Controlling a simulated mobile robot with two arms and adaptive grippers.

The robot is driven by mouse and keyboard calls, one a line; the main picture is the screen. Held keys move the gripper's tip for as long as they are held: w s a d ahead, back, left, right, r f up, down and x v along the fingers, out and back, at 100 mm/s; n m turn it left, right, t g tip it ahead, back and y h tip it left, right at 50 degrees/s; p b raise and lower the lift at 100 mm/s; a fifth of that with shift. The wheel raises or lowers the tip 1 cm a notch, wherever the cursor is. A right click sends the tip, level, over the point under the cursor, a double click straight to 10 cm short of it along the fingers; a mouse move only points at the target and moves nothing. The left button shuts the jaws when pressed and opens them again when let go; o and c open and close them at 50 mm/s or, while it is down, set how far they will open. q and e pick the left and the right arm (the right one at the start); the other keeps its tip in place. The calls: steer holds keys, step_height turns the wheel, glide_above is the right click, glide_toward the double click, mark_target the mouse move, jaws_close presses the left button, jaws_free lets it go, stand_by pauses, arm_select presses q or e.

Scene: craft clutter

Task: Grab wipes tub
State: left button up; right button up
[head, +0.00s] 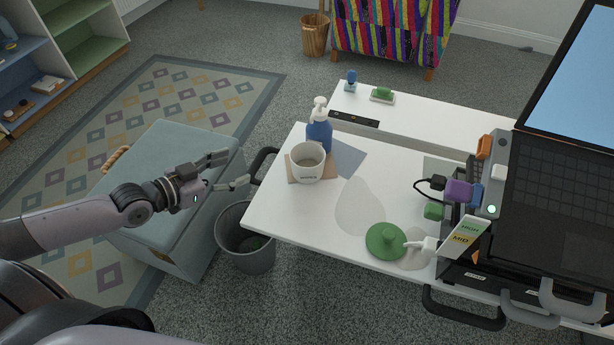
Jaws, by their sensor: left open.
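A white round tub (307,164) with small dark lettering on its front stands upright near the left end of the white table; it looks like the wipes tub. It rests on a brown square (294,176). My left gripper (233,170) is open and empty, to the left of the tub and apart from it, beyond the table's left edge. Its fingers point right, toward the tub. My right gripper is not in view.
A blue pump bottle (319,135) stands close behind the tub. A black handle (261,165) sticks out at the table's left edge. A grey bin (246,245) stands below.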

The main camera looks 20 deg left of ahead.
arm_select(q)
steer(key=o, duration=0.4)
steer(key=d, duration=0.1)
steer(key=d+r+h, duration=0.1)
steer(key=d, duration=0.1)
steer(key=s+d+r+m+h+b, duration=0.1)
steer(key=d, duration=0.1)
steer(key=shift+s+r+g, duration=0.1)
steer(key=shift+r+g, duration=0.15)
steer(key=shift+g, duration=0.15)
steer(key=o, duration=0.3)
steer(key=b+x, duration=0.1)
steer(key=x, duration=0.2)
steer(key=shift+r, duration=0.15)
steer(key=shift+o, duration=0.2)
glide_toward(320, 152)
steer(key=x, duration=0.5)
steer(key=shift+d+b, duration=0.1)
steer(key=shift+b, duration=0.3)
steer(key=shift+w+d, duration=0.15)
steer(key=shift+w, duration=0.2)
steer(key=c, duration=1.4)
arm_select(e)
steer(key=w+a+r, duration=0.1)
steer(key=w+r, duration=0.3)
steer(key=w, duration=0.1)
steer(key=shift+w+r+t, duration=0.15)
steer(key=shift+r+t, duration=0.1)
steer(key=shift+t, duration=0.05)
